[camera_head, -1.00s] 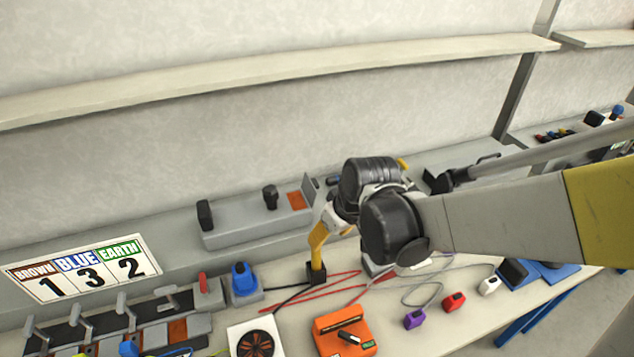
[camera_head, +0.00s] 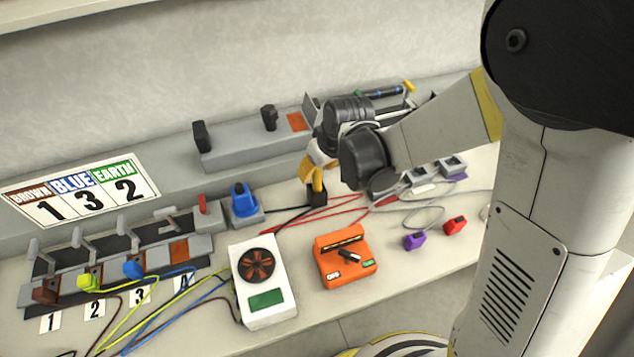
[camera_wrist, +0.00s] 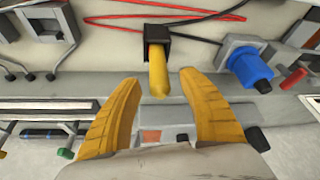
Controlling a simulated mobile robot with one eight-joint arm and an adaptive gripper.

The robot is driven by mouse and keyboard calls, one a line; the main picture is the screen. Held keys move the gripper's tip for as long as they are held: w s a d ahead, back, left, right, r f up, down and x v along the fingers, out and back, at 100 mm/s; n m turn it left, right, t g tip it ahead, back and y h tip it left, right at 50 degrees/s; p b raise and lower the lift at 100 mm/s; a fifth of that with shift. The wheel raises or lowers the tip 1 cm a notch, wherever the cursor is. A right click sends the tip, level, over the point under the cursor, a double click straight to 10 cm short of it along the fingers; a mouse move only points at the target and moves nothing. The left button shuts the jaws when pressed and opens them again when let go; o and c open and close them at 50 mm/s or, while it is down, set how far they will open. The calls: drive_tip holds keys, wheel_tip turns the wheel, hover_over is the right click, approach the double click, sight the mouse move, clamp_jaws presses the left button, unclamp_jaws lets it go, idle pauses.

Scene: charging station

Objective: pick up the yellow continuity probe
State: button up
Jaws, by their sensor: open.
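The yellow continuity probe (camera_wrist: 158,72) stands in a small black holder (camera_wrist: 171,43) in the wrist view, with its yellow handle sticking out. In the head view the probe (camera_head: 318,180) rises from the black holder (camera_head: 317,196) on the bench, just below my gripper. My gripper (camera_wrist: 159,78) is open, with one yellow finger on each side of the probe's end and a gap to both. In the head view my gripper (camera_head: 311,167) is partly hidden by its own wrist.
A blue plug (camera_head: 243,199) in a grey socket stands left of the holder. An orange tester (camera_head: 344,268) and a white meter (camera_head: 263,287) lie in front. Red and black wires (camera_wrist: 190,18) run by the holder. A grey rail unit (camera_head: 250,142) stands behind.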

clamp_jaws()
drive_tip(key=shift+r, duration=0.1)
wheel_tip(320, 180, up, 10)
drive_tip(key=p, duration=0.4)
drive_tip(key=shift+r, duration=0.1)
